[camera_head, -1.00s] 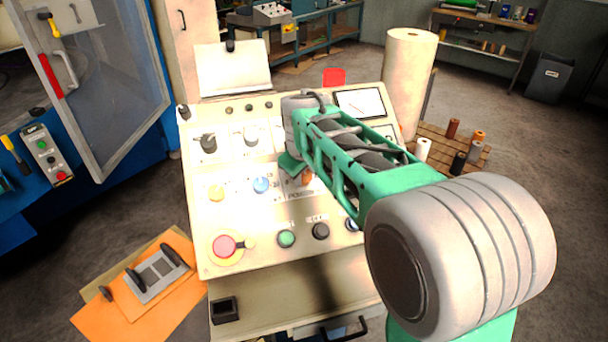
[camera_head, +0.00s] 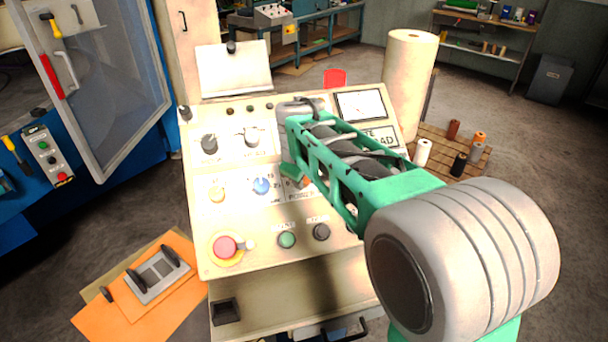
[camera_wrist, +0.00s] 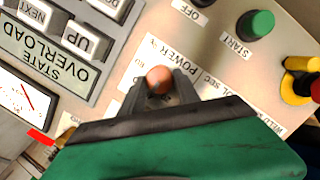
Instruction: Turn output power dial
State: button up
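The output power dial, a small orange-brown knob (camera_wrist: 158,78), sits beside a label on which "POWER %" can be read in the wrist view. My gripper (camera_wrist: 160,82) has its two dark fingers on either side of this knob. The gap between fingers and knob is very small, and I cannot tell whether they press on it. In the head view my gripper (camera_head: 296,178) is over the middle right of the sloping control panel (camera_head: 225,268), and my arm hides much of the dial there.
A blue knob (camera_head: 261,186) and a yellow knob (camera_head: 217,194) stand left of my gripper. A green start button (camera_head: 287,240), a black button (camera_head: 321,231) and a red emergency stop (camera_head: 224,246) lie below. A meter (camera_head: 360,105) is at the upper right.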

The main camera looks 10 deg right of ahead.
jog(key=o, duration=0.4)
jog(key=shift+c, duration=0.2)
jog(key=b+v, duration=0.1)
jog(key=v, duration=0.6)
jog(key=shift+s+r, duration=0.2)
jog(key=shift+r, duration=0.15)
